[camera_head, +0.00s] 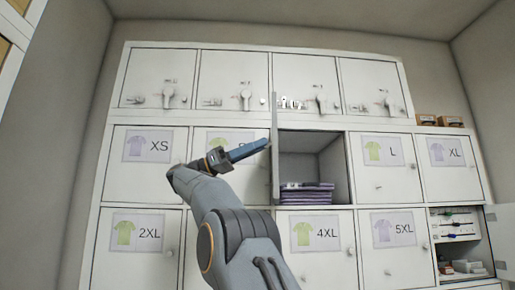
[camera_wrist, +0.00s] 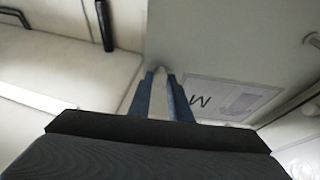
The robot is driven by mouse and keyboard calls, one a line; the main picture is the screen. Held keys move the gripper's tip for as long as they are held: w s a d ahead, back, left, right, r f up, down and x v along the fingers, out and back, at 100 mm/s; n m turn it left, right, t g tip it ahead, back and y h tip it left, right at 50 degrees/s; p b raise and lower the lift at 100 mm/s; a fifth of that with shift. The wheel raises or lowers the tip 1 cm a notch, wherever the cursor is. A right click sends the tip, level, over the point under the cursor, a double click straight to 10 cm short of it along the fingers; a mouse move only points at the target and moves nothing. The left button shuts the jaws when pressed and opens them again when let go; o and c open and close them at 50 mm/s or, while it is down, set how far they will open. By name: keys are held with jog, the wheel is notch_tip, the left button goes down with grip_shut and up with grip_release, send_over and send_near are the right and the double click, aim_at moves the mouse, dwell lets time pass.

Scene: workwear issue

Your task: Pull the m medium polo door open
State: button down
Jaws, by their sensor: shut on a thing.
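The M polo door (camera_head: 275,160) stands swung out from its compartment and shows nearly edge-on in the head view. Its outer face with the M label (camera_wrist: 235,97) shows in the wrist view. My gripper (camera_head: 264,145) reaches it from the left. In the wrist view, my gripper's two fingers (camera_wrist: 160,74) are close together at the door's face, shut on a part of it; the fingers hide exactly which part. Folded purple polos (camera_head: 306,194) lie in the open M compartment (camera_head: 340,172).
Closed doors surround the opening: XS (camera_head: 125,180), L (camera_head: 410,185), XL (camera_head: 462,180), 2XL (camera_head: 150,260), 4XL (camera_head: 318,262) and 5XL (camera_head: 395,265). Locked-looking cabinets (camera_head: 220,75) run above. An open compartment (camera_head: 455,238) with small items is at lower right.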

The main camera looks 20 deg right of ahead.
jog(key=c, duration=1.7)
grip_release()
jog(key=shift+f, duration=0.2)
jog(key=shift+o, duration=0.2)
jog(key=p+v, duration=0.3)
jog(key=v, duration=0.4)
jog(key=shift+w+a, duration=0.2)
jog(key=shift+a, duration=0.15)
jog(key=shift+f, duration=0.1)
